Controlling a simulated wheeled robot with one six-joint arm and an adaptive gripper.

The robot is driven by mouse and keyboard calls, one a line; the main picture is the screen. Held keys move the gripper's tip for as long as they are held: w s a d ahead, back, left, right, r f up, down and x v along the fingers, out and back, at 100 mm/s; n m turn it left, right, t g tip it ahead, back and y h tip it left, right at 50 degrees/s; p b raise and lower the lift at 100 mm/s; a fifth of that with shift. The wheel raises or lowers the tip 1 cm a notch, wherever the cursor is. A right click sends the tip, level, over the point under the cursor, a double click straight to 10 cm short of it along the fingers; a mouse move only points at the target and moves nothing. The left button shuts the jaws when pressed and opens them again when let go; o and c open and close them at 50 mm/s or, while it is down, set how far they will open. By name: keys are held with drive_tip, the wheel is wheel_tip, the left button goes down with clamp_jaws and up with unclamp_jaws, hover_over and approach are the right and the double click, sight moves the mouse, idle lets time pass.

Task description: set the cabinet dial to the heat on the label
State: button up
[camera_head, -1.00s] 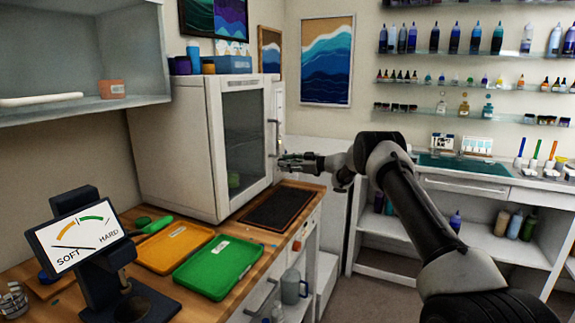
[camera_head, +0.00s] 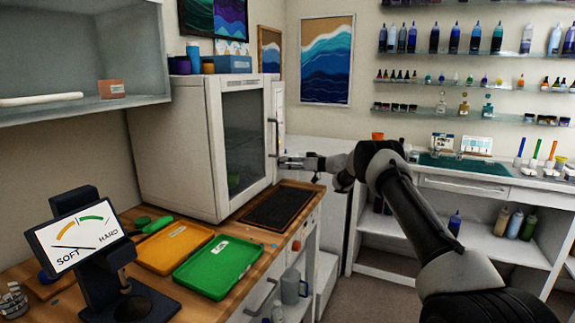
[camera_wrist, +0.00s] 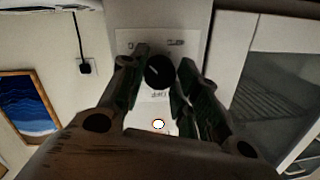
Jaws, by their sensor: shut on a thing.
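The white cabinet (camera_head: 165,150) stands on the wooden counter, with its glass door (camera_head: 243,130) shut. A narrow white panel (camera_head: 279,105) runs along the door's right side. The dial (camera_wrist: 159,71) is a round black knob with a short pale mark toward its upper left in the wrist view. My gripper (camera_head: 283,160) is at the cabinet front by the panel; the wrist view shows its fingers (camera_wrist: 160,76) shut on either side of the dial. Small print around the dial is too blurred to read. The dial is hidden behind my gripper in the head view.
A lit round spot (camera_wrist: 158,124) shows on the panel near the dial. The door handle (camera_head: 275,137) is close to my gripper. A dark mat (camera_head: 278,207), a green tray (camera_head: 218,266), an orange tray (camera_head: 174,247) and a soft-hard gauge (camera_head: 78,236) are on the counter.

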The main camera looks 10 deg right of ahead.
drive_tip(key=shift+f, duration=0.2)
drive_tip(key=o, duration=1)
drive_tip(key=shift+r, duration=0.1)
drive_tip(key=v, duration=1.2)
